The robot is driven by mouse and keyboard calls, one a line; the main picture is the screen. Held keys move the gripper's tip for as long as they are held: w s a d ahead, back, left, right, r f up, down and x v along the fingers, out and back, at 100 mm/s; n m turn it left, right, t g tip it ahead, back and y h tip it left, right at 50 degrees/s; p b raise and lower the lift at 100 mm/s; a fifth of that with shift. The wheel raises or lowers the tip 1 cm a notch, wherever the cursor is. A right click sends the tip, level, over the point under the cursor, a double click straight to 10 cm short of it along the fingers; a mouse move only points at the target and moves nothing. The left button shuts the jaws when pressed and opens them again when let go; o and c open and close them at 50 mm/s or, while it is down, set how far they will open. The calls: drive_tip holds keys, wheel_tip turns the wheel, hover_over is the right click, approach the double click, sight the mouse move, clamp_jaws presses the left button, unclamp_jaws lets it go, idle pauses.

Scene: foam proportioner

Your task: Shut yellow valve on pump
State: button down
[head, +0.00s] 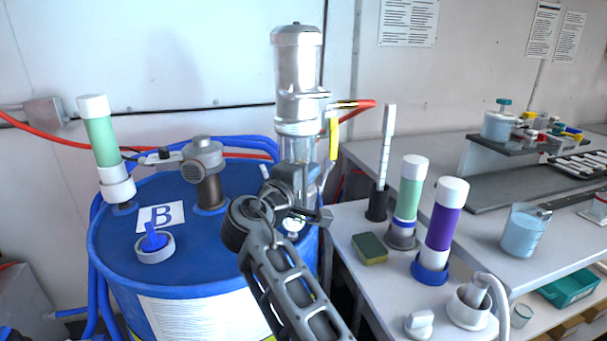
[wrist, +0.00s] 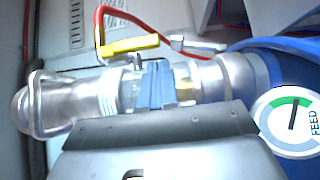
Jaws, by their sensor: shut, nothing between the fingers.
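The silver pump (head: 298,75) stands upright on the blue drum. The yellow valve handle (head: 334,138) hangs vertically on the pump's right side, below the red hose fitting. In the wrist view the pump (wrist: 95,95) lies sideways across the picture, and the yellow handle (wrist: 130,46) runs along its length. My gripper (wrist: 156,86) is shut and empty, its fingertips in front of the pump's clear lower section. The fingers appear apart from the yellow handle. In the head view, my wrist hides part of the pump's lower end.
The blue drum (head: 110,235) carries a capped green tube (head: 100,135) and a brown fitting (head: 207,180). A round FEED gauge (wrist: 291,120) is close to the gripper in the wrist view. Green and purple (head: 443,215) cylinders stand on the bench at right. A red hose (head: 358,111) leaves the pump.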

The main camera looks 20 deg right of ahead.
sight(333, 139)
drive_tip(key=x, duration=0.4)
drive_tip(key=shift+w+d+p, duration=0.25)
drive_tip(key=shift+w+p, duration=0.05)
drive_tip(key=shift+d+f, duration=0.1)
drive_tip(key=shift+f, duration=0.05)
